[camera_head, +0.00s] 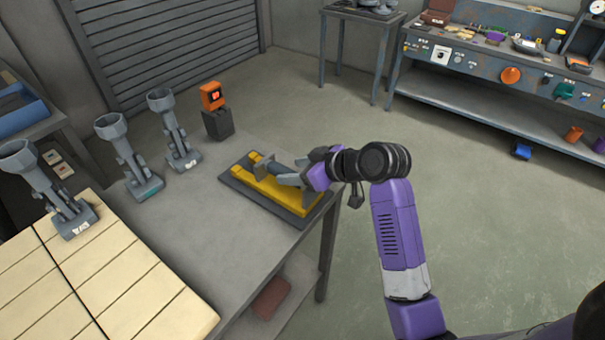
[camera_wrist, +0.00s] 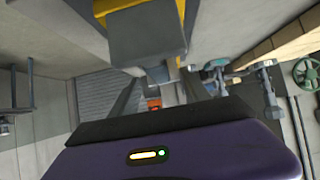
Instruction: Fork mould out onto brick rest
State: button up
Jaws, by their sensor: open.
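A grey tool with a block-like end (camera_head: 263,168) and a rod-like shaft lies in a yellow cradle (camera_head: 285,194) on a dark tray (camera_head: 232,176); I take it for the fork. My gripper (camera_head: 291,176) is open at the tool's near end; the head view does not show clearly whether the fingers touch it. In the wrist view a grey block (camera_wrist: 147,36) hangs above my open gripper (camera_wrist: 157,94). Three grey cup-topped pieces on stands (camera_head: 20,158) (camera_head: 112,127) (camera_head: 161,100) stand at left; I cannot tell if one is the mould. Cream bricks (camera_head: 120,285) lie at lower left.
An orange device (camera_head: 211,96) on a dark block stands behind the tray. The grey table (camera_head: 200,225) is bare between tray and bricks. A cluttered workbench (camera_head: 480,75) stands at the back right. The floor right of the table is open.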

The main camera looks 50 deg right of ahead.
aim_at(287, 171)
jog(key=shift+b+x, duration=0.65)
jog(key=shift+x, duration=1.35)
jog(key=shift+c, duration=0.2)
grip_shut()
notch_tip(287, 171, up, 8)
jog(key=p, duration=0.7)
jog(key=shift+r, duration=0.1)
jog(key=c, duration=0.7)
grip_release()
grip_shut()
